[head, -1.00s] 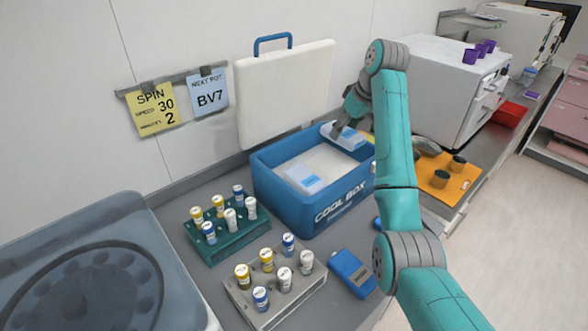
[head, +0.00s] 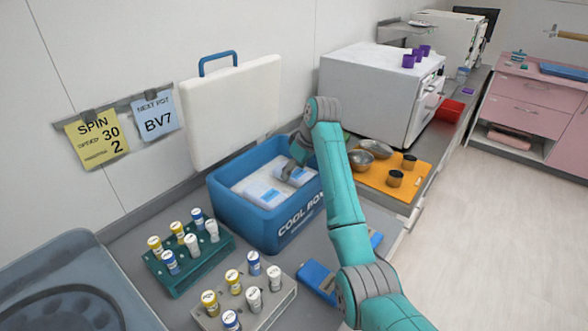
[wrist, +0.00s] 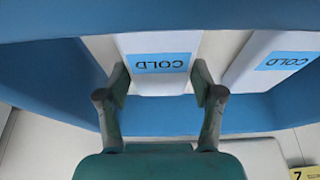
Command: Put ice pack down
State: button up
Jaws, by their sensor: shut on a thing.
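The blue cool box (head: 238,222) stands open on the counter, its white lid (head: 232,110) raised behind it. My gripper (head: 291,169) reaches into the right part of the box. It is shut on a white ice pack (head: 296,178) with a blue label. In the wrist view, my gripper's fingers (wrist: 160,88) are on both sides of that ice pack (wrist: 160,45), whose label reads COLD. A second ice pack (head: 262,193) lies beside it in the box and also shows in the wrist view (wrist: 272,62). Whether the held pack touches the box floor cannot be told.
A green rack (head: 185,272) and a grey rack (head: 262,318) with capped tubes stand in front of the box. A blue device (head: 316,279) lies near the counter edge. An orange mat (head: 372,182) with bowls and dark jars is to the right, before a white machine (head: 365,95).

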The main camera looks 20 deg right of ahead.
aim_at(302, 175)
jog(key=shift+f, duration=0.1)
jog(key=o, duration=1.3)
jog(key=shift+v, duration=3.85)
jog(key=shift+w, duration=0.1)
